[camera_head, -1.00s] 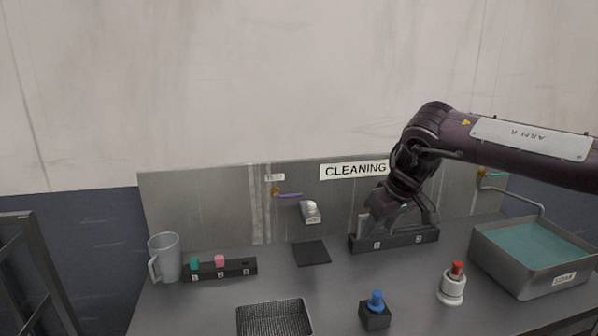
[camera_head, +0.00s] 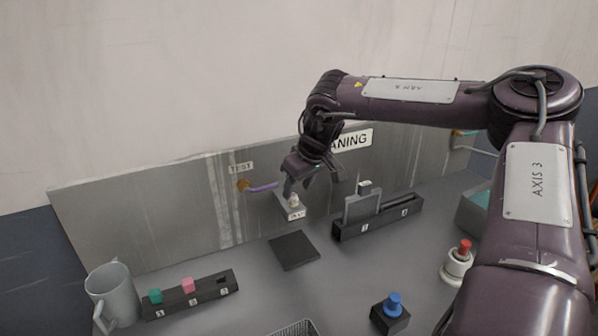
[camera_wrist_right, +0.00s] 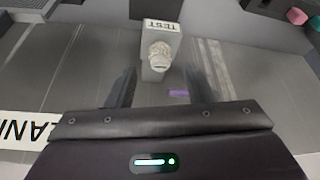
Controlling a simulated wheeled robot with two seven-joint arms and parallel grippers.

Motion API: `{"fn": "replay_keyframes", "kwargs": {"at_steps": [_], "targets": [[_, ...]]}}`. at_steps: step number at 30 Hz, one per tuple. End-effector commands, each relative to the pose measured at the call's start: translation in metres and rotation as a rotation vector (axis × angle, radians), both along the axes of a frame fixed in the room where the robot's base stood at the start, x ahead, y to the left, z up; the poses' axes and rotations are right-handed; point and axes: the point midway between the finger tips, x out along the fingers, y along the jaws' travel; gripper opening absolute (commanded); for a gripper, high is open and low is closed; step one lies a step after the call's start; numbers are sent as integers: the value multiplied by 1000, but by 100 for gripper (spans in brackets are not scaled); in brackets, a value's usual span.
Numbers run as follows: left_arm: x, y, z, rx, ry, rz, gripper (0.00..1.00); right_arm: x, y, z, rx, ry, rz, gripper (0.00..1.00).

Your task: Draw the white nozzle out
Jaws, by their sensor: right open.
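The white nozzle (camera_head: 294,200) sits upright in a small grey holder (camera_head: 296,215) at the back panel. In the right wrist view the nozzle (camera_wrist_right: 160,55) is pale and ribbed, on top of the holder, whose label reads TEST. My right gripper (camera_head: 310,184) is open and empty, just above and beside the nozzle in the head view. In the right wrist view its two dark fingers (camera_wrist_right: 165,88) are spread, with the nozzle beyond their tips, roughly between them. I see no contact. My left gripper is not in view.
A black rack (camera_head: 380,222) holding an upright grey plate (camera_head: 361,208) stands right of the holder. A dark mat (camera_head: 293,250) lies in front. A numbered block (camera_head: 210,294) with green and pink pieces and a jug (camera_head: 112,295) stand left. Blue (camera_head: 393,303) and red (camera_head: 464,247) buttons stand front right.

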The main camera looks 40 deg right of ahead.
Motion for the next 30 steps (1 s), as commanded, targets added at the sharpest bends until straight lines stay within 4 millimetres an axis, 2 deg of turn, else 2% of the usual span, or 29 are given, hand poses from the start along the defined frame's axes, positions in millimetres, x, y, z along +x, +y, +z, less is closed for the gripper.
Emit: {"fn": "replay_keyframes", "kwargs": {"at_steps": [3,9,19,30], "targets": [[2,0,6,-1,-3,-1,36,6,-1,-15,-1,4,0,47],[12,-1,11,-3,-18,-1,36,13,-1,-30,-1,1,1,47],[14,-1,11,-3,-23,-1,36,14,-1,-34,-1,-1,0,47],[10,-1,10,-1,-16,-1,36,14,-1,-33,0,-1,0,0]]}}
